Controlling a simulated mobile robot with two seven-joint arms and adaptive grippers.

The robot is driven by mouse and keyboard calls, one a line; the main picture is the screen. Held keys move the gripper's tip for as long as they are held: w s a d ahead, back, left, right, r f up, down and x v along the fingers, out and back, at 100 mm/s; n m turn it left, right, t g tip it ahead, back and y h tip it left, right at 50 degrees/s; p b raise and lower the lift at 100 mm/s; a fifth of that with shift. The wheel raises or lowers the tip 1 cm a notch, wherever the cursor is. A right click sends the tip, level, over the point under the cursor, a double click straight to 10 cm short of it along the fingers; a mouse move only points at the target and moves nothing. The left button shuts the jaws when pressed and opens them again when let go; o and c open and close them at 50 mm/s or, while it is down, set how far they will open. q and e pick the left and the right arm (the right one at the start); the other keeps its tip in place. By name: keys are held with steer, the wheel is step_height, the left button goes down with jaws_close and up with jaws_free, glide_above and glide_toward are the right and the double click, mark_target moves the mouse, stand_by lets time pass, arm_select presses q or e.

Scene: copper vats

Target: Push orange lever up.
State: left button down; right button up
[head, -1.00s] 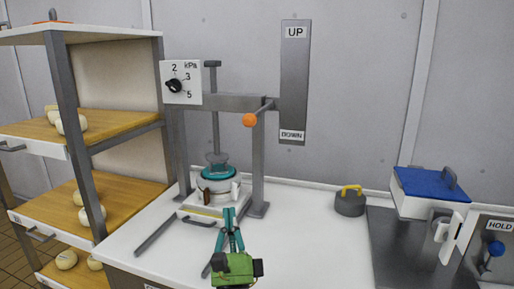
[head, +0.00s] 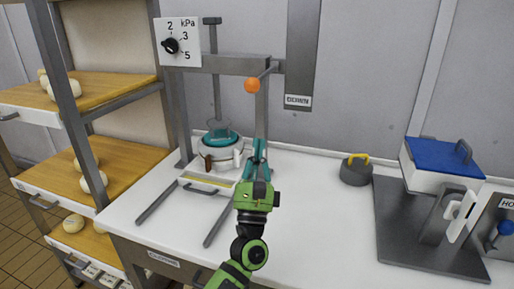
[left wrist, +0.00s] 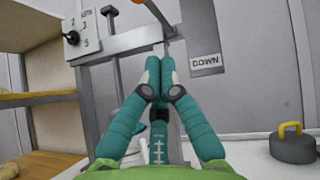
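The orange lever's ball knob (head: 252,85) is at the end of a grey rod on the press frame, left of the DOWN label (head: 297,101). The lever sits low, near the DOWN end of the dark grey plate (head: 301,50). My left gripper (head: 259,143) is below the knob, in front of the frame's right post, apart from the lever. In the left wrist view its teal fingers (left wrist: 158,64) are together and empty. The knob's lower edge (left wrist: 137,1) shows at the top of that view. My right gripper is not in view.
A dial panel (head: 180,43) is at the frame's upper left. A teal-lidded white pot (head: 222,147) stands under the press. A grey weight with a yellow handle (head: 356,171) and a blue-lidded box (head: 441,164) are to the right. Wooden shelves (head: 110,91) stand left.

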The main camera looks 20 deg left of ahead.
arm_select(q)
steer(key=w+a+r+p, duration=0.1)
steer(key=w+r+p, duration=0.3)
steer(key=r, duration=0.4)
steer(key=shift+a+r+p, duration=0.15)
steer(key=shift+a+p, duration=0.1)
steer(key=shift+p, duration=0.1)
steer(key=shift+w, duration=0.1)
